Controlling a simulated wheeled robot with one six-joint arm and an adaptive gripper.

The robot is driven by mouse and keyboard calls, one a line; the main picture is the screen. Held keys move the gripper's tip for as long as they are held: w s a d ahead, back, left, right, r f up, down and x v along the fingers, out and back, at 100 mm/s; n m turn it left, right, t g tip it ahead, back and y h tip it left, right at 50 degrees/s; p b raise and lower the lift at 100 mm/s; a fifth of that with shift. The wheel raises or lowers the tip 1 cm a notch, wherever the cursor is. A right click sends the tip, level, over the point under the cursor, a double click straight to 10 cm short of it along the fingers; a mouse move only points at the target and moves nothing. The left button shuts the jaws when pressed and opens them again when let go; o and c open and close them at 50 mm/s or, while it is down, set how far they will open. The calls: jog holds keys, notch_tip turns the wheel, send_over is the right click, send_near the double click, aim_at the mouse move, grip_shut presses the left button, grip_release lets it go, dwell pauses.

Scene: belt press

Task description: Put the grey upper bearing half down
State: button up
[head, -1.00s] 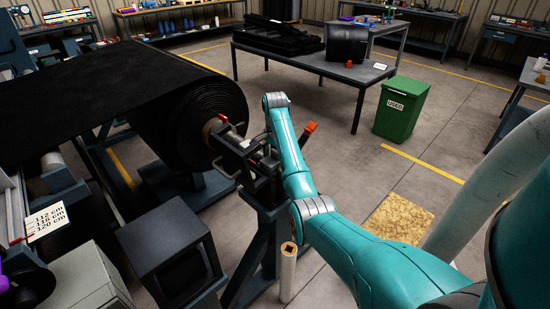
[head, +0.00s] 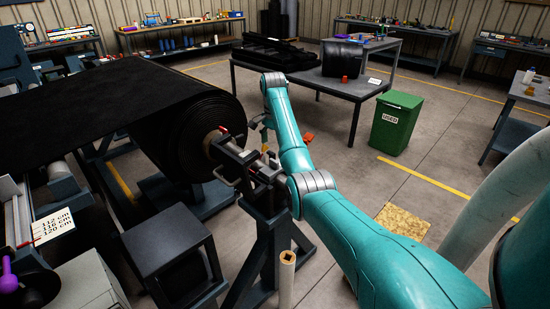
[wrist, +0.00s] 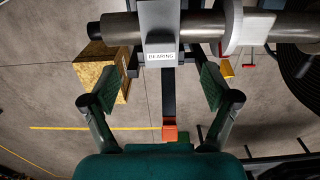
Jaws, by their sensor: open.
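In the wrist view, a grey bearing block (wrist: 158,24) sits at the shaft (wrist: 215,27), with a white BEARING label (wrist: 160,57) below it. I cannot tell its upper half from its lower half. A dark bar (wrist: 168,95) runs from it to an orange end (wrist: 169,131). My gripper (wrist: 155,82) is open, its fingers wide on either side of the bar, touching nothing visible. In the head view, the orange end (head: 307,138) shows just past my arm. The bearing area (head: 262,172) on the stand is partly hidden by my arm.
A large black belt roll (head: 205,135) is left of the bearing stand (head: 263,240). A green bin (head: 396,125) and a table (head: 300,80) stand behind. Open floor lies between.

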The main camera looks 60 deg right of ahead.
jog(key=shift+r, duration=1.25)
